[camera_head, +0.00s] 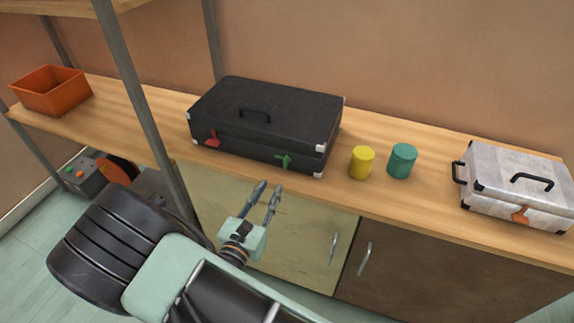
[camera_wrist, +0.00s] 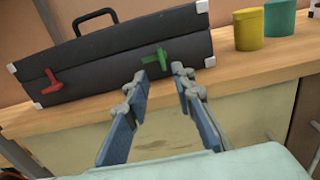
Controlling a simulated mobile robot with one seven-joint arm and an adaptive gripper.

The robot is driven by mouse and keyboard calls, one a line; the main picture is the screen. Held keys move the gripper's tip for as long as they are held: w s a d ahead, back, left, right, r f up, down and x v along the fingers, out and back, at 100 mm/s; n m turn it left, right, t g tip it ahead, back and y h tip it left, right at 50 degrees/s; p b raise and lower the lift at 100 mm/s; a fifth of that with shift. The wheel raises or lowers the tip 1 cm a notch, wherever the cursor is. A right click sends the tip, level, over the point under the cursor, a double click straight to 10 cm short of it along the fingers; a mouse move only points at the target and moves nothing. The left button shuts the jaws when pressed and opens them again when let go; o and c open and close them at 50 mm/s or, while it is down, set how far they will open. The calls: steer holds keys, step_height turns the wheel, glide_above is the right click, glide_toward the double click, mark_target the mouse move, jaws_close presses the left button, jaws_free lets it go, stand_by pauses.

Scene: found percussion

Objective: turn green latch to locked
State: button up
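A black suitcase (camera_head: 262,115) with silver corners lies shut on the wooden shelf; it also fills the upper left of the wrist view (camera_wrist: 100,55). Its green latch (camera_head: 284,160) is on the front face near the right end; in the wrist view the green latch (camera_wrist: 155,58) has a roughly level handle. A red latch (camera_head: 212,139) is near the left end, and shows in the wrist view too (camera_wrist: 52,82). My gripper (camera_head: 268,188) is open and empty, in front of and below the shelf edge, apart from the green latch. In the wrist view my gripper's fingers (camera_wrist: 158,78) point towards the suitcase.
A yellow cylinder (camera_head: 362,162) and a teal cylinder (camera_head: 402,160) stand right of the suitcase. A silver case (camera_head: 515,186) with an orange latch is farther right. An orange bin (camera_head: 50,92) is at the left. A grey upright post (camera_head: 140,95) stands left of my gripper.

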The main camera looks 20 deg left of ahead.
mark_target(284, 164)
steer(key=w, duration=0.6)
steer(key=w+d, duration=0.1)
steer(key=w, duration=0.3)
steer(key=shift+b, duration=0.35)
jaws_close()
